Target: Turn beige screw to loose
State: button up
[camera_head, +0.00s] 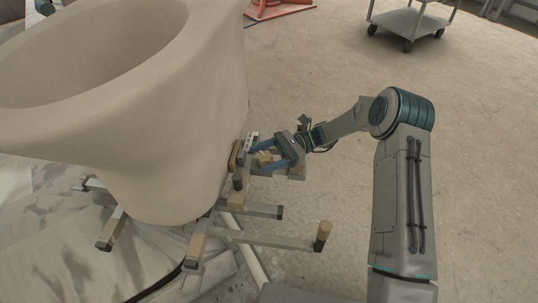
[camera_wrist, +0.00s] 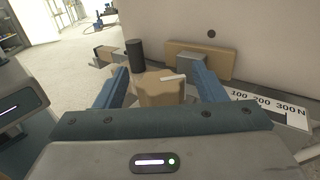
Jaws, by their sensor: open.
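The beige screw (camera_wrist: 160,90) is a faceted knob with a white mark across its top. My gripper (camera_wrist: 161,80) is open, with one blue finger on each side of the screw. Narrow gaps seem to show, and I cannot tell whether either finger touches it. In the head view my gripper (camera_head: 262,155) is at the right side of the large beige vessel, with the screw (camera_head: 264,159) partly hidden between its fingers. A white scale plate (camera_wrist: 268,108) reading 100 200 300N lies right of the screw.
The large beige vessel (camera_head: 190,110) stands on a metal frame with arms (camera_head: 270,240) reaching out. A dark post (camera_wrist: 136,55) and a wooden pad (camera_wrist: 198,60) are close to my fingers. A grey cart (camera_head: 410,22) stands far back. The floor at right is clear.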

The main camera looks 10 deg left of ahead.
jog(key=p+v, duration=0.2)
jog(key=v, duration=1.1)
jog(key=shift+w+d, duration=0.2)
jog(key=shift+d, duration=0.05)
